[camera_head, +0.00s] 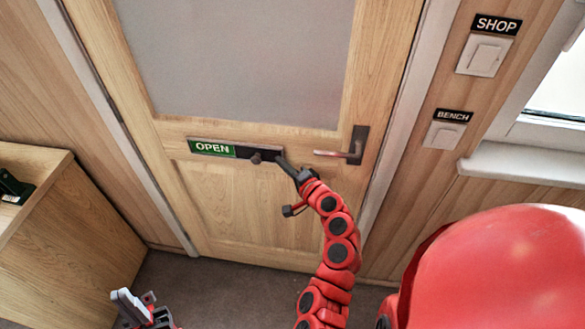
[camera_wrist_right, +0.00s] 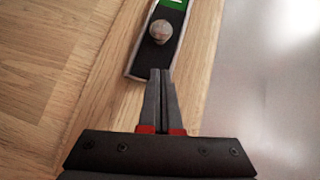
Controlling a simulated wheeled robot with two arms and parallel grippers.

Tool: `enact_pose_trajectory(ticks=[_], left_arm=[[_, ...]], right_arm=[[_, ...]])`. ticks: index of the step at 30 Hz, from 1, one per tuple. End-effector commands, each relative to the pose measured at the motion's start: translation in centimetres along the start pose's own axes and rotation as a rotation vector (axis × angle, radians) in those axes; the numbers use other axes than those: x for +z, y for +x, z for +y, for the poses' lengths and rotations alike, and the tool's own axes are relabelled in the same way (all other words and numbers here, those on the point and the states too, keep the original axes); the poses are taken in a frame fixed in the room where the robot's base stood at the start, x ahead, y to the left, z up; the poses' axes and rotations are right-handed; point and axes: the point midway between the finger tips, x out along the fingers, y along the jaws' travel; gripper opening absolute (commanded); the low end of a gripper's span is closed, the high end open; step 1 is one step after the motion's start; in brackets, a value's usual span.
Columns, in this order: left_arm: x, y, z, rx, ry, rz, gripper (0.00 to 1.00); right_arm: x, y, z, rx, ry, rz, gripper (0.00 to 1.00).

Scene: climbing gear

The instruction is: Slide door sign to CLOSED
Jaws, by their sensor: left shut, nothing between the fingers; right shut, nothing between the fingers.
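The door sign (camera_head: 225,150) is a long dark strip across the wooden door, showing a green panel with OPEN at its left. Its round knob (camera_head: 256,158) sits right of the green panel, on the dark part. In the right wrist view the knob (camera_wrist_right: 161,31) stands ahead of the fingertips, with a strip of green beyond it. My right gripper (camera_head: 284,163) is shut and empty at the right end of the sign; its closed fingertips (camera_wrist_right: 161,73) overlap that end in the wrist view. Contact cannot be told. My left gripper (camera_head: 132,303) is shut and empty, low at the left, away from the door.
A door handle (camera_head: 345,152) is right of the sign. Light switches labelled SHOP (camera_head: 483,57) and BENCH (camera_head: 445,134) are on the wall further right. A wooden cabinet (camera_head: 75,240) stands at the left. Grey floor (camera_head: 220,285) is clear before the door.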

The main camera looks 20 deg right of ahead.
Motion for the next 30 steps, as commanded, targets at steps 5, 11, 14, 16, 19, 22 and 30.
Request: enact_pose_trajectory(ticks=[5,11,14,16,19,22,30], left_arm=[[-0.3,1.6,-0.1,0.0,0.0,0.0,0.0],[-0.3,2.0,-0.1,0.0,0.0,0.0,0.0],[-0.3,2.0,-0.1,0.0,0.0,0.0,0.0],[-0.3,1.9,-0.1,0.0,0.0,0.0,0.0],[-0.3,1.9,-0.1,0.0,0.0,0.0,0.0],[-0.3,1.9,-0.1,0.0,0.0,0.0,0.0],[-0.3,1.9,-0.1,0.0,0.0,0.0,0.0]], right_arm=[[1.8,2.0,-0.2,0.002,0.002,-0.004,0.0],[2.7,3.0,-0.1,0.0,-0.001,0.0,0.0],[2.8,3.1,0.0,0.0,-0.001,0.002,0.0],[2.8,3.1,0.0,0.0,-0.001,0.003,0.0],[2.8,3.1,0.0,0.0,-0.001,0.002,0.0],[2.8,3.1,0.0,0.0,-0.001,0.002,0.0],[5.1,5.2,-0.7,-0.002,0.0,-0.006,0.0]])
